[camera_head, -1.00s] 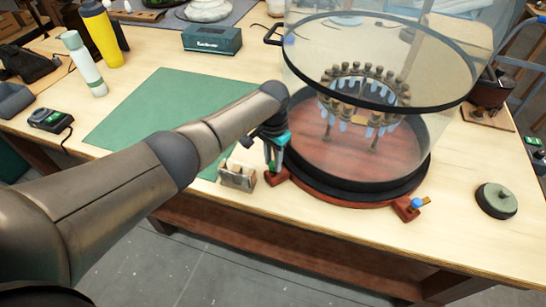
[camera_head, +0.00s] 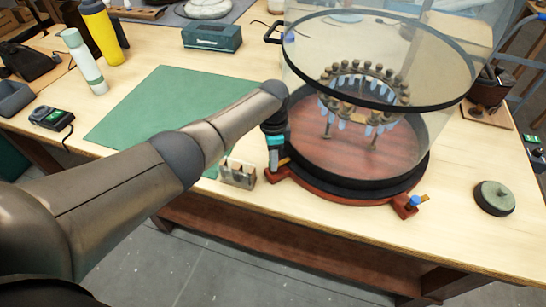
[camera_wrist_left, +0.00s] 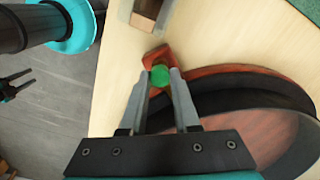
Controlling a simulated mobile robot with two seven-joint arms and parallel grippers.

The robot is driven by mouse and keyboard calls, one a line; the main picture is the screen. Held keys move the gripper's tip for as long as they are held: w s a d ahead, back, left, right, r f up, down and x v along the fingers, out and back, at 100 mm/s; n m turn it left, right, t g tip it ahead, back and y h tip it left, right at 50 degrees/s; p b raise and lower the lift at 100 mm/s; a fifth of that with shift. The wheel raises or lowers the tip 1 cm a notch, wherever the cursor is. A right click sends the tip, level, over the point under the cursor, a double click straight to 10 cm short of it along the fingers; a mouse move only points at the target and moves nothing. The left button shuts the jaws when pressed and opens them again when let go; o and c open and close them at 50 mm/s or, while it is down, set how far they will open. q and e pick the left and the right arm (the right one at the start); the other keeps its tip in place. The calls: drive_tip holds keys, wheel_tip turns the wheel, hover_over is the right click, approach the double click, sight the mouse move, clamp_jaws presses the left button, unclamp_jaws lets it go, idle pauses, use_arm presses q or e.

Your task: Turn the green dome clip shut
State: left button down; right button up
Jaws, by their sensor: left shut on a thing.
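The green dome clip (camera_wrist_left: 160,75) sits on a red-brown foot (camera_wrist_left: 157,57) of the round base, in the left wrist view. My left gripper (camera_wrist_left: 162,78) is shut on it, one finger on each side. In the head view my left gripper (camera_head: 277,164) points down at the base's front left foot (camera_head: 278,176), and the clip is hard to make out there. The clear dome (camera_head: 440,115) with a black hoop stands over the dark base ring (camera_head: 350,188). A dark pronged shape with teal, perhaps my right gripper (camera_wrist_left: 14,86), shows small at the wrist view's left edge.
A blue clip (camera_head: 416,201) with an orange part sits on the front right foot. A small metal block (camera_head: 238,173) stands just left of my left gripper. A green mat (camera_head: 160,105) lies to the left. A dark round piece (camera_head: 495,198) lies at right.

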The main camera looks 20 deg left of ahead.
idle(0.5)
use_arm(q)
drive_tip(key=c, duration=0.6)
unclamp_jaws()
drive_tip(key=shift+c, duration=0.2)
drive_tip(key=shift+r, duration=0.1)
wheel_tip(320, 180, up, 15)
drive_tip(key=p, duration=0.2)
drive_tip(key=shift+d, duration=0.1)
